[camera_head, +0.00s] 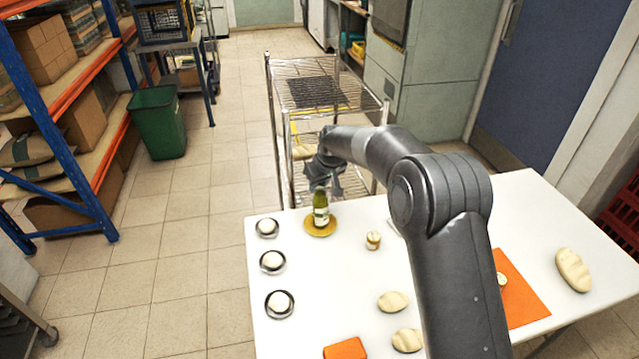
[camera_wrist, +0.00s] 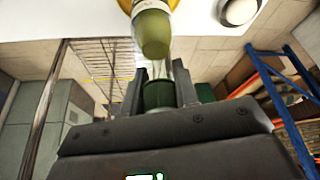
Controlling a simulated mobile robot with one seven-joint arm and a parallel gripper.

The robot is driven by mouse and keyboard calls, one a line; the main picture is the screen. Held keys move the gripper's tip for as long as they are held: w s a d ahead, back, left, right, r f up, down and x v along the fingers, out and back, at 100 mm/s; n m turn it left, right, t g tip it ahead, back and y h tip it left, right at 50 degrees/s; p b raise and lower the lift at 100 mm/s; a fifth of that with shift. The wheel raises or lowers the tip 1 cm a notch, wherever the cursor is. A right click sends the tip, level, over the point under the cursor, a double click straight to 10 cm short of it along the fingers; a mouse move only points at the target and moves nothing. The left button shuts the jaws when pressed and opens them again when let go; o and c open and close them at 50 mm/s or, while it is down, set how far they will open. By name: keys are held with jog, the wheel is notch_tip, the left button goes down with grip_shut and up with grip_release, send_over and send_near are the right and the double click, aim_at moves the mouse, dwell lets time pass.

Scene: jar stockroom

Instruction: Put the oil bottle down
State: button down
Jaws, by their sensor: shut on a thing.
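The oil bottle (camera_head: 321,212) is green with a pale label and is upright at the far left part of the white table. A round yellow plate (camera_head: 320,230) lies directly under it. I cannot tell whether the bottle's base touches the plate. My gripper (camera_head: 322,188) is shut on the upper part of the bottle. In the wrist view the bottle (camera_wrist: 151,32) extends from between the fingers of my gripper (camera_wrist: 160,80), with part of the yellow plate beyond it. The fingers hide some of the bottle's top.
Several dark-rimmed round dishes with pale middles, one of them nearest the bottle (camera_head: 267,227), line the table's left edge. A small jar (camera_head: 373,240) stands right of the plate. Pale oval things (camera_head: 393,301) and an orange block (camera_head: 345,349) lie nearer. A wire rack (camera_head: 277,120) stands behind the table.

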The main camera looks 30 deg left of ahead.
jog(key=c, duration=1.6)
grip_release()
jog(key=shift+f, duration=0.2)
jog(key=o, duration=0.5)
jog(key=shift+r, duration=0.1)
jog(key=v, duration=1.2)
jog(key=shift+r, duration=0.1)
